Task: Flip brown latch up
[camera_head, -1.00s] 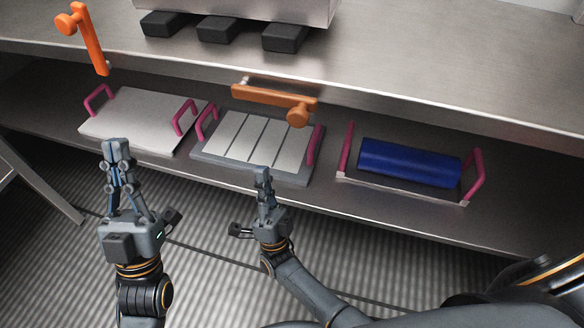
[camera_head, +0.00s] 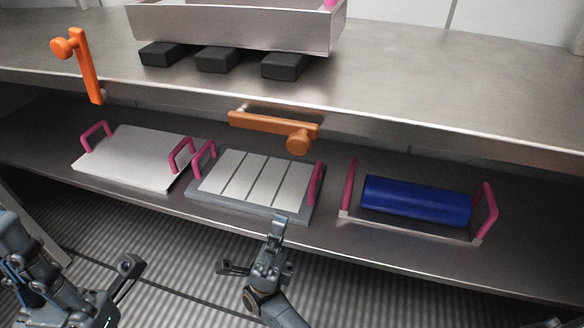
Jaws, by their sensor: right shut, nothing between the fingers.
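The brown latch (camera_head: 262,123) is on the front edge of the upper shelf, near the middle. Its bar lies roughly level, with the round knob (camera_head: 298,142) at its right end, hanging slightly low. My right gripper (camera_head: 279,222) is shut and empty, in front of the lower shelf's edge. It is below the latch in the picture and apart from it. My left gripper (camera_head: 12,232) is at the lower left, partly cut off by the picture edge, far from the latch. Its finger opening is unclear.
An orange latch (camera_head: 88,75) stands near upright at the left. The lower shelf holds a pale tray (camera_head: 125,158), a slatted tray (camera_head: 205,200) and a blue roller (camera_head: 415,200), with pink handles. A metal box (camera_head: 235,28) with black feet stands above.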

